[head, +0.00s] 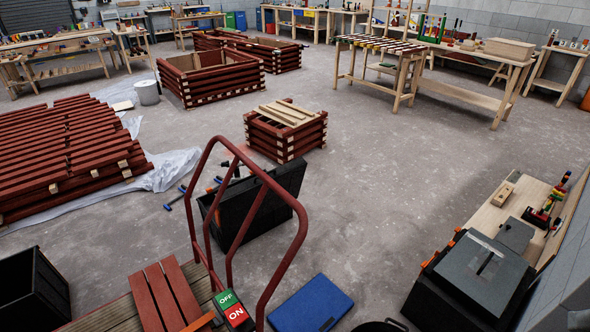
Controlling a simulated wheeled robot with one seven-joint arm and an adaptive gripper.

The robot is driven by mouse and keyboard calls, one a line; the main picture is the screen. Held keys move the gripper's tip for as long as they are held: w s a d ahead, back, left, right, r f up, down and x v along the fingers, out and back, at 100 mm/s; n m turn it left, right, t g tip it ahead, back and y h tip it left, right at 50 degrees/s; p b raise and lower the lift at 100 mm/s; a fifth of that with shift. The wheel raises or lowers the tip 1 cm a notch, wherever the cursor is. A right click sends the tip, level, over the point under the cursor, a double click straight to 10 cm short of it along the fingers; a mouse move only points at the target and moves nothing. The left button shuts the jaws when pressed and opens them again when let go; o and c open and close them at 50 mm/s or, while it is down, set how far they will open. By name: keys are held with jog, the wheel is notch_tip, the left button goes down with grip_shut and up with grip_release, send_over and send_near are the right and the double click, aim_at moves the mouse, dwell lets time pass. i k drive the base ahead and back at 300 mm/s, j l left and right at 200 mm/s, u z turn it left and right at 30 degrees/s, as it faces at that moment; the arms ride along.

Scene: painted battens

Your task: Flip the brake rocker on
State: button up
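The brake rocker (233,311) is at the bottom of the head view, beside the base of a dark red tube handle (293,240). Its upper half is green and marked OFF; its lower half is red and marked ON. I cannot tell for sure which half is pressed in. The handle stands at the end of a slatted wooden deck (108,318) with dark red boards (166,293) on it. My gripper is not in view.
A black open box (252,197) stands behind the handle, and a blue flat case (311,304) lies right of the rocker. A black bin (30,290) is at left. A black toolbox (470,285) stands at right by a bench.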

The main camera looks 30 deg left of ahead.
aim_at(235, 312)
jog(key=u, duration=1.55)
